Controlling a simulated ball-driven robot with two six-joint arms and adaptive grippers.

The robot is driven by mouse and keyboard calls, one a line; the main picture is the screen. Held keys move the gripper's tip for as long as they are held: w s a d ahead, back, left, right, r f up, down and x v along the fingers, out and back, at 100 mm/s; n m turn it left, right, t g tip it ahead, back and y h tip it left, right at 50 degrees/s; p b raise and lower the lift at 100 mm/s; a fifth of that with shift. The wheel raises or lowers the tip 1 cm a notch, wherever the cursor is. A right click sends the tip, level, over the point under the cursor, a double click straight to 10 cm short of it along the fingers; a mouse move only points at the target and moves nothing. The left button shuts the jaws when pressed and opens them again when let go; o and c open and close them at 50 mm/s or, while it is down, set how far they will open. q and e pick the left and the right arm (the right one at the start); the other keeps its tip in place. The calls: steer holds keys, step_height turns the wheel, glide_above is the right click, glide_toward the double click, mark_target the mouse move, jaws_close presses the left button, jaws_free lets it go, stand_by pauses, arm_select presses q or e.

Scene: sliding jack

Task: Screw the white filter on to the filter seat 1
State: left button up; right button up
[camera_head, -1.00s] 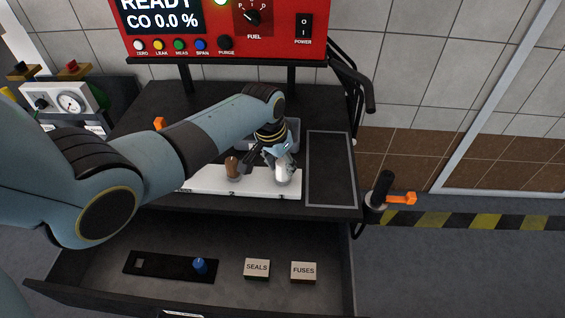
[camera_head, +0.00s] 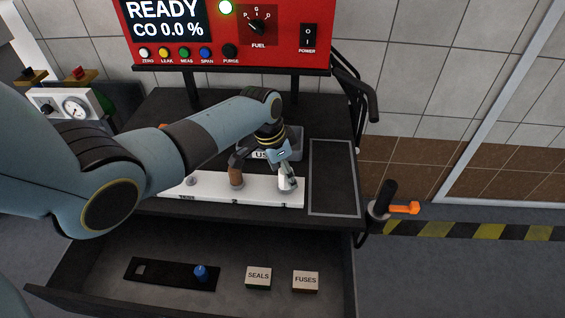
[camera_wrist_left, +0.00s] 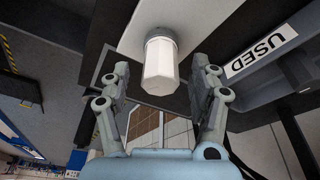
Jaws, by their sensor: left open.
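The white filter (camera_wrist_left: 161,66) stands on the end of the white seat strip (camera_wrist_left: 135,22) in the left wrist view. In the head view the filter (camera_head: 287,184) is partly hidden by my gripper, at the strip's right end (camera_head: 262,193) by the mark that looks like 1. My left gripper (camera_wrist_left: 160,78) is open, with one finger on each side of the filter and gaps visible between. It also shows in the head view (camera_head: 270,162), above the strip. A brown filter (camera_head: 236,178) stands at seat 2. My right gripper is not in view.
A grey bin labelled USED (camera_head: 297,143) is behind the strip. An empty framed dark mat (camera_head: 332,178) lies at the right. Below is an open drawer with a SEALS box (camera_head: 258,278), a FUSES box (camera_head: 306,281) and a blue-knobbed piece (camera_head: 201,272). The red analyser (camera_head: 230,45) stands behind.

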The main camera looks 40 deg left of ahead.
arm_select(q)
steer(key=v, duration=1.1)
steer(key=shift+r, duration=0.35)
steer(key=shift+s+a, duration=0.1)
